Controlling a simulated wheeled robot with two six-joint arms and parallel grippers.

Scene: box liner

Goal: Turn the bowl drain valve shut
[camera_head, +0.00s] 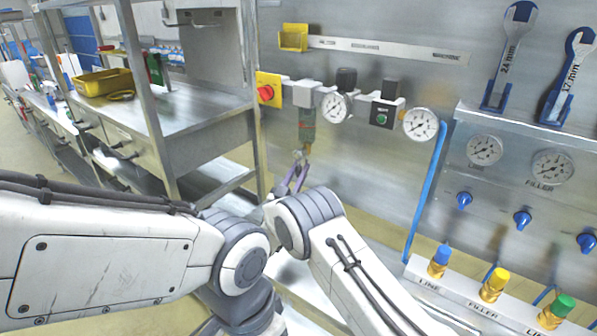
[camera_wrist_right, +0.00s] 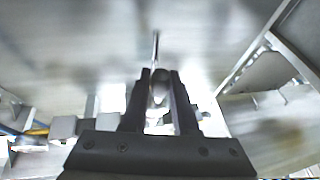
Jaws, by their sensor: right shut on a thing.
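The bowl (camera_head: 307,128) is a greenish, see-through cup hanging under the air unit on the metal panel in the head view. Its drain valve is at the bottom of the bowl, small and partly hidden by my right gripper (camera_head: 297,178), which reaches up from below. In the right wrist view my right gripper (camera_wrist_right: 161,82) is shut on a small grey piece (camera_wrist_right: 159,88) between its two dark fingers, at the bowl's drain. Whether the valve is turned open or shut cannot be seen. My left gripper is out of view.
A yellow plate with a red knob (camera_head: 265,93) sits left of the bowl. Gauges (camera_head: 335,107) line the air unit on the right. A blue hose (camera_head: 425,195) runs down the panel. A metal shelf frame (camera_head: 150,95) stands to the left.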

